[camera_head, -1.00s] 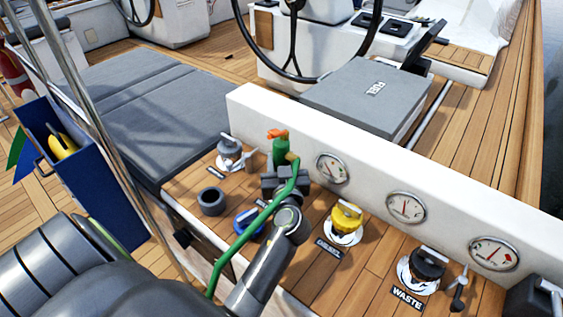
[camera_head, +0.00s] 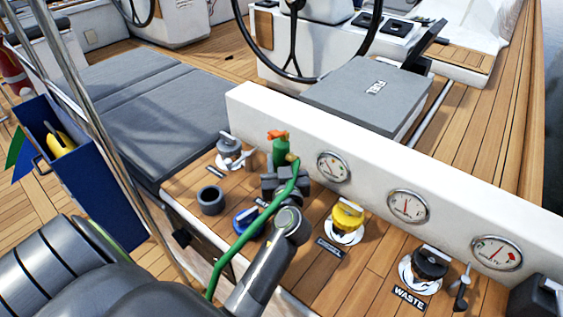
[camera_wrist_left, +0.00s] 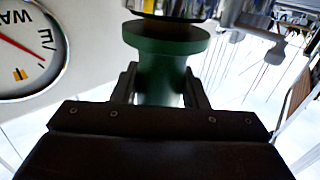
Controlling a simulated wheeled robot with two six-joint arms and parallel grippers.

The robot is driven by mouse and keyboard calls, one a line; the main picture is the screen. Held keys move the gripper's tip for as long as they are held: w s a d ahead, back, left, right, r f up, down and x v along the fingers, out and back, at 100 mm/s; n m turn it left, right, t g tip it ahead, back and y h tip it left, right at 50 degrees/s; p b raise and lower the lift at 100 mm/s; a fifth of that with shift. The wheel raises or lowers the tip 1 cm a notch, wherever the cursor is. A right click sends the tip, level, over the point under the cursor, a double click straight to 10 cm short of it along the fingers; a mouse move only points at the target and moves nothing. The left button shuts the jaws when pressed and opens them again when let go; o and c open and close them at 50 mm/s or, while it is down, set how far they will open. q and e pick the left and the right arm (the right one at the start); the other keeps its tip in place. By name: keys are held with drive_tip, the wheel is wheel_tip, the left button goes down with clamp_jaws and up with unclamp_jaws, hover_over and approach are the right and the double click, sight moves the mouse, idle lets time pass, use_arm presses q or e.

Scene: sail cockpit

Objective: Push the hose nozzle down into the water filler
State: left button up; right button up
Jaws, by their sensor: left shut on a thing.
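The hose nozzle (camera_head: 280,152) is green with an orange top and stands roughly upright. My left gripper (camera_head: 284,182) is shut around its body. In the left wrist view the nozzle (camera_wrist_left: 160,75) sits between the fingers, and its wide green flange faces a dark ring and a shiny metal collar (camera_wrist_left: 172,8). I cannot tell whether the collar belongs to the nozzle or the filler. In the head view the water filler's opening is hidden behind my gripper and arm. A blue cap (camera_head: 246,221) lies beside the gripper. My right gripper is out of view.
A green hose (camera_head: 240,243) runs down along my left arm. A grey-capped filler (camera_head: 230,150), a dark ring (camera_head: 210,200), a yellow cap (camera_head: 346,218) and the black waste cap (camera_head: 429,264) stand around. A white wall with gauges (camera_head: 408,206) rises close behind the nozzle.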

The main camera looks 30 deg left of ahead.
use_arm(q)
drive_tip(key=shift+f+b, duration=0.3)
drive_tip(key=shift+r, duration=0.2)
drive_tip(key=shift+r+p, duration=0.45)
drive_tip(key=shift+r, duration=0.2)
drive_tip(key=shift+b, duration=0.3)
idle(0.9)
drive_tip(key=shift+f+b, duration=0.85)
drive_tip(key=shift+b, duration=0.1)
drive_tip(key=o, duration=1)
drive_tip(key=shift+f, duration=0.1)
